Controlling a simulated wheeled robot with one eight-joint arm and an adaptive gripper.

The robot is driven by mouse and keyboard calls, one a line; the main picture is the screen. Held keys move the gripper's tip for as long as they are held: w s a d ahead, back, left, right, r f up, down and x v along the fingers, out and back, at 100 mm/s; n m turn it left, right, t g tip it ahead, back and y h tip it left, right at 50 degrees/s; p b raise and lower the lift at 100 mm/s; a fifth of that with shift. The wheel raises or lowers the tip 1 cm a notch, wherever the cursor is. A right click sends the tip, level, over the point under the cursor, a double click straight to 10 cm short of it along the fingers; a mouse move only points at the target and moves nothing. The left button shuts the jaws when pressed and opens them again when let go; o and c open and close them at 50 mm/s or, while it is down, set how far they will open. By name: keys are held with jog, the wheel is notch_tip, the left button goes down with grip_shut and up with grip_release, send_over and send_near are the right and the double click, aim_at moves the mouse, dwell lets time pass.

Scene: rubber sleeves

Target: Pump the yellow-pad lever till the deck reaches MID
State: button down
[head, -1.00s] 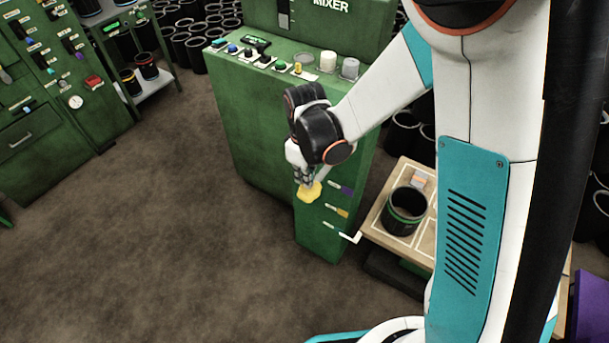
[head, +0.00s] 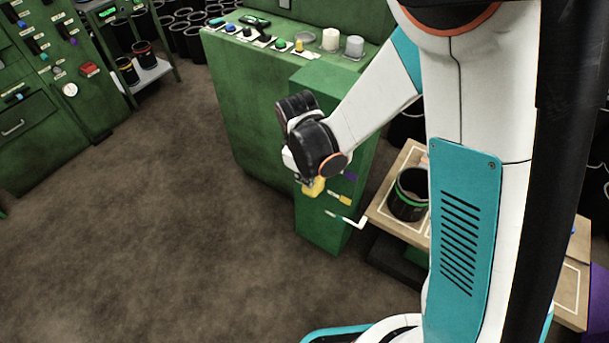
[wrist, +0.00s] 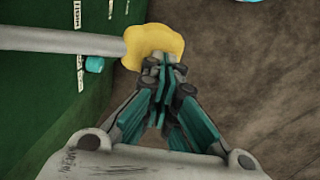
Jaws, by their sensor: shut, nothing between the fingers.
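The lever's yellow pad (head: 314,187) is at the front of the green cabinet, low on its narrow right part. In the wrist view the pad (wrist: 152,42) sits at the end of a pale round lever bar (wrist: 60,40) coming from the left. My gripper (wrist: 163,64) is shut and empty, its fingertips overlapping the pad's near edge. They look in contact, but I cannot be sure. In the head view my wrist hides the fingertips. A wooden-topped deck (head: 381,212) with white outlines stands right of the cabinet. The label texts are too small to read.
A black container with a green band (head: 407,194) stands on the wooden top. Buttons and knobs line the cabinet's top (head: 268,42). Open brown floor (head: 150,230) lies to the left.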

jog(key=shift+w+d+f+b, duration=0.1)
jog(key=shift+f+b, duration=0.2)
jog(key=shift+f, duration=0.25)
jog(key=shift+w+d+f+b, duration=0.1)
jog(key=shift+f+b, duration=0.2)
jog(key=shift+f, duration=0.25)
jog(key=shift+s+f, duration=0.1)
jog(key=shift+a+r+p, duration=0.15)
jog(key=shift+r+p, duration=0.15)
jog(key=shift+r, duration=0.15)
jog(key=s+a+r+p, duration=0.2)
jog(key=r, duration=0.3)
jog(key=s+a+r+p, duration=0.2)
jog(key=s+r+p, duration=0.1)
jog(key=r, duration=0.3)
jog(key=shift+s+r, duration=0.2)
jog(key=shift+r, duration=0.1)
jog(key=shift+a, duration=0.1)
